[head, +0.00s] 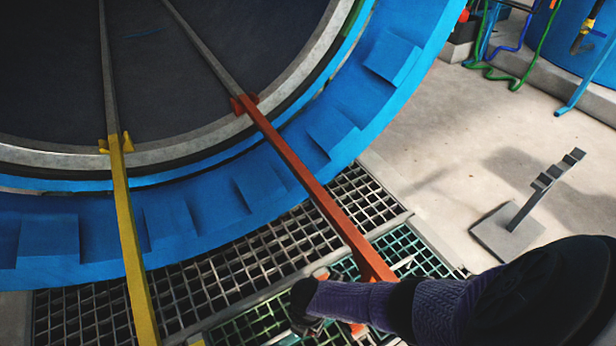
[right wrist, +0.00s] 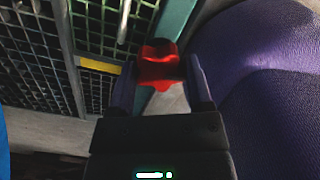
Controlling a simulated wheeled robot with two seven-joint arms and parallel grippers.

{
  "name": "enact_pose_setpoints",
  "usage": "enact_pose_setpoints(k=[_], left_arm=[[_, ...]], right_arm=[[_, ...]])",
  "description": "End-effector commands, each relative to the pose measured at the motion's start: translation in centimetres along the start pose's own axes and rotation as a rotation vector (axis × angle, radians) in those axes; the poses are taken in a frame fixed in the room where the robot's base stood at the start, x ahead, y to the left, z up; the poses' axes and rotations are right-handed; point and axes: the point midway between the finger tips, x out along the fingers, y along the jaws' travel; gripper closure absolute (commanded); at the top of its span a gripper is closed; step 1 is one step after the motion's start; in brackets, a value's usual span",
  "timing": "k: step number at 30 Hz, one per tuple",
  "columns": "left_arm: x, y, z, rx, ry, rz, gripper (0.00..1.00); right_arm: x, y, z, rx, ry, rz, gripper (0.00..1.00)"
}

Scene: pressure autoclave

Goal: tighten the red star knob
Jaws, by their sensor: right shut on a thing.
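The red star knob (right wrist: 158,66) sits between the two fingers of my right gripper (right wrist: 160,78) in the right wrist view. My right gripper is shut on the knob, with one finger on either side of it. There, small red-orange parts show around the gripper, and the knob itself is mostly hidden. My left gripper is not in view.
A large blue ringed vessel (head: 270,185) with a dark round face fills the upper left. A yellow bar (head: 128,235) runs down its front. Metal grating (head: 260,265) lies below. A grey stand (head: 515,220) is on the open concrete floor at right, with hoses behind.

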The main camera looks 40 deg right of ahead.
Motion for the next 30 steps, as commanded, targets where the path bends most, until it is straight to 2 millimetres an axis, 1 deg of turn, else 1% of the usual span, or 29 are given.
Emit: enact_pose_setpoints(k=[7, 20, 30], left_arm=[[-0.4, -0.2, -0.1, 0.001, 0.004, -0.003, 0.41], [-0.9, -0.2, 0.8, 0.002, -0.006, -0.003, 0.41], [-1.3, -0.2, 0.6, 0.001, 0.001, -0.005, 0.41]], right_arm=[[-0.1, 0.0, 0.0, 0.233, 0.001, 0.000, 0.94], [-0.1, 0.0, 0.0, 0.640, 0.001, 0.000, 0.94], [0.0, 0.0, -0.1, 0.964, 0.001, -0.002, 0.94]])
